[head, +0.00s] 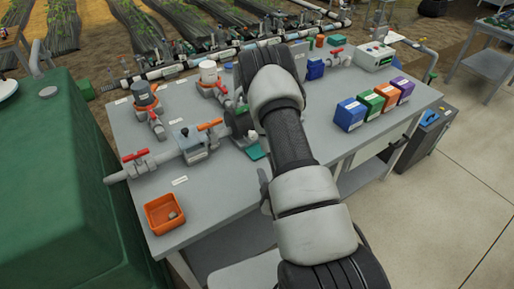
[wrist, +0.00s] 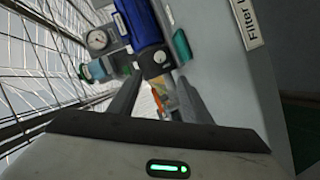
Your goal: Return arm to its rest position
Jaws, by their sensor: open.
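My gripper (wrist: 157,82) shows in the wrist view with its two dark fingers apart and nothing held between them. An orange part (wrist: 157,99) shows in the gap, beyond the fingers. A blue cylindrical body (wrist: 142,22) with a round gauge (wrist: 98,40) lies past the fingertips. In the head view my arm (head: 291,140) reaches up over the middle of the grey bench (head: 215,195), bent at its top. The arm hides the gripper there, so its height above the bench cannot be told.
Pipes with a red-handled valve (head: 136,156) and an orange-handled valve (head: 209,125) stand left of my arm. An orange tray (head: 166,213) sits at the front left. Blue (head: 350,114), green (head: 370,105), orange and purple boxes stand right. A green tank (head: 55,190) borders the bench.

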